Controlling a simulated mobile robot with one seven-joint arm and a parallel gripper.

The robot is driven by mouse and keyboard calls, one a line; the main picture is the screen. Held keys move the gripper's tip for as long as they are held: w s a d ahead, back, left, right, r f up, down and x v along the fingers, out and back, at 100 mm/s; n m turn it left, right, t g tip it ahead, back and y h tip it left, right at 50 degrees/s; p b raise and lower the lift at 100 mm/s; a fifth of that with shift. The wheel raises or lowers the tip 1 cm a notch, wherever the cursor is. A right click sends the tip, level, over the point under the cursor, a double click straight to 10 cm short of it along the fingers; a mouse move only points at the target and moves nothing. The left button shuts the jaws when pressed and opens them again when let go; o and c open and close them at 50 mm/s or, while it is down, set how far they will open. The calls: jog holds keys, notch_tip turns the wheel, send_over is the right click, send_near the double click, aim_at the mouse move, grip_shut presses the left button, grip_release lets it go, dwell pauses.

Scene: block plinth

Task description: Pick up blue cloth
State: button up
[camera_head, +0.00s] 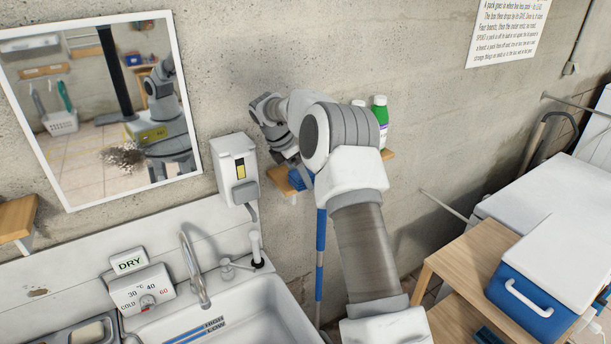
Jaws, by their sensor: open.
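A blue cloth (300,179) lies on a small wooden wall shelf (285,189), and my arm partly covers it. My gripper (291,164) is at the shelf, just above the cloth and close to it. It is open; its fingers are small and dark here, and I cannot tell whether they touch the cloth.
A soap dispenser (236,172) hangs on the wall to the left, above the sink (250,310) and tap (193,268). A blue cool box (540,290) is at right.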

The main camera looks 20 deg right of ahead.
jog(key=c, duration=1.2)
jog(key=shift+c, duration=0.2)
